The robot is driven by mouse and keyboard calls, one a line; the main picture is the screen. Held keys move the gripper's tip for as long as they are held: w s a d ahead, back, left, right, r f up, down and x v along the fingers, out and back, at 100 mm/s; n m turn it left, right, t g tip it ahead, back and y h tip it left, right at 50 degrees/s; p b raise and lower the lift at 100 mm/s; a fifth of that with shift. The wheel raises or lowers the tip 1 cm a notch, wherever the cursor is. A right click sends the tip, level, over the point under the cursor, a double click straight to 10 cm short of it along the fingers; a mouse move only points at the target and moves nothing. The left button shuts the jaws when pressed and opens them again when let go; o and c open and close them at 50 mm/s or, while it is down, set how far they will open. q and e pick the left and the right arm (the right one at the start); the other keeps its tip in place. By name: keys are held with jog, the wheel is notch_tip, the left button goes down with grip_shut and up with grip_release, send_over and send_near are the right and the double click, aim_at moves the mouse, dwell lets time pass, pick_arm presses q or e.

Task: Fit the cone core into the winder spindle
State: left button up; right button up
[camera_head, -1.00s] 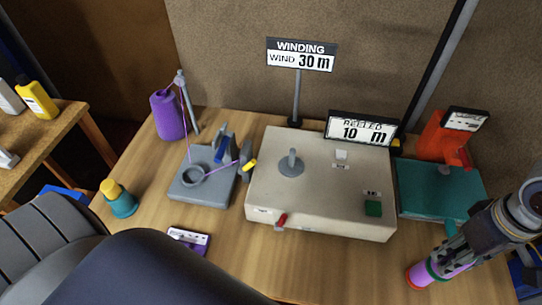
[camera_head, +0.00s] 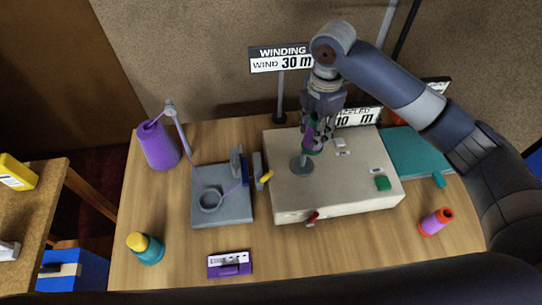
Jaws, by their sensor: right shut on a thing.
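The winder (camera_head: 345,185) is a beige box on the table with a round grey spindle plate (camera_head: 301,166) near its left side. My right gripper (camera_head: 315,135) points down above this plate. It is shut on the cone core (camera_head: 313,149), a small piece showing green and purple between the fingers. The core's lower end is over or at the spindle peg; I cannot tell whether the peg is inside it. The fingers hide much of the core. My left gripper is not in view.
A purple-and-orange cone (camera_head: 436,222) stands at the table's right. A purple yarn cone (camera_head: 158,146), a grey guide block (camera_head: 222,197), a teal cone with yellow top (camera_head: 146,248) and a purple labelled box (camera_head: 230,264) are to the left. The WINDING sign (camera_head: 281,58) stands behind.

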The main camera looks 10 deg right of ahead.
aim_at(304, 152)
jog(key=shift+w+a+r+n, duration=0.1)
jog(key=shift+w+a+n, duration=0.2)
jog(key=shift+a, duration=0.3)
jog(key=shift+a+f, duration=0.2)
jog(key=shift+a, duration=0.1)
jog(key=f+p, duration=0.1)
jog(key=f, duration=0.5)
jog(key=shift+d+p, duration=0.2)
jog(key=shift+p, duration=0.2)
notch_tip(304, 152, down, 3)
jog(key=shift+a+f+p, duration=0.1)
jog(key=shift+f+p, duration=0.05)
jog(key=shift+p, duration=0.2)
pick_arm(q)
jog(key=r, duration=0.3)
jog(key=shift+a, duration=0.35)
pick_arm(e)
jog(key=shift+f, duration=0.2)
jog(key=shift+f, duration=0.15)
jog(key=o, duration=1.1)
jog(key=shift+c, duration=0.2)
